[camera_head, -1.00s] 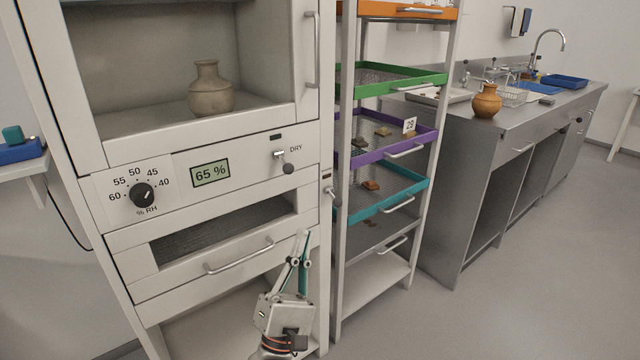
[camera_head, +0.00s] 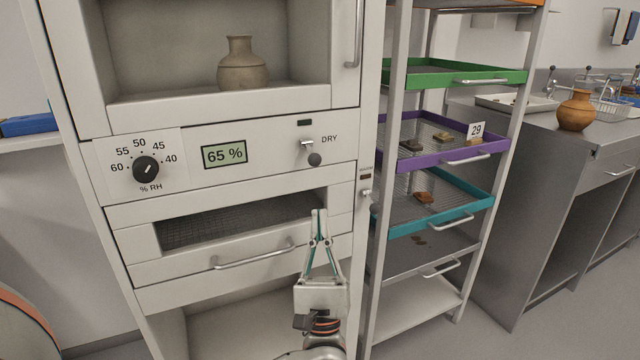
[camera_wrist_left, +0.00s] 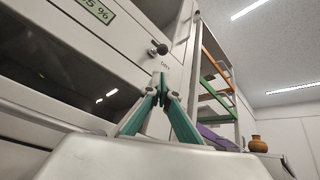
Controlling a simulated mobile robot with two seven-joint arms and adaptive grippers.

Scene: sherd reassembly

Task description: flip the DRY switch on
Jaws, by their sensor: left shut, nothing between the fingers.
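The DRY switch (camera_head: 309,152) is a small lever with a dark round knob on the white cabinet's front panel, right of the display (camera_head: 224,154). The knob hangs low and right of its pale mount. Above the lever is a small dark indicator (camera_head: 304,123). In the left wrist view the switch (camera_wrist_left: 158,48) shows above my fingertips. My left gripper (camera_head: 318,213) is shut and empty, fingers pointing up, below the switch and apart from it in the head view. It also shows in the left wrist view (camera_wrist_left: 161,84). My right gripper is not in view.
A humidity dial (camera_head: 146,169) is at the panel's left. Below is a drawer with a bar handle (camera_head: 253,257), near my gripper. A vase (camera_head: 243,66) stands in the upper chamber. Right of the cabinet is a rack with a green tray (camera_head: 457,77) and others.

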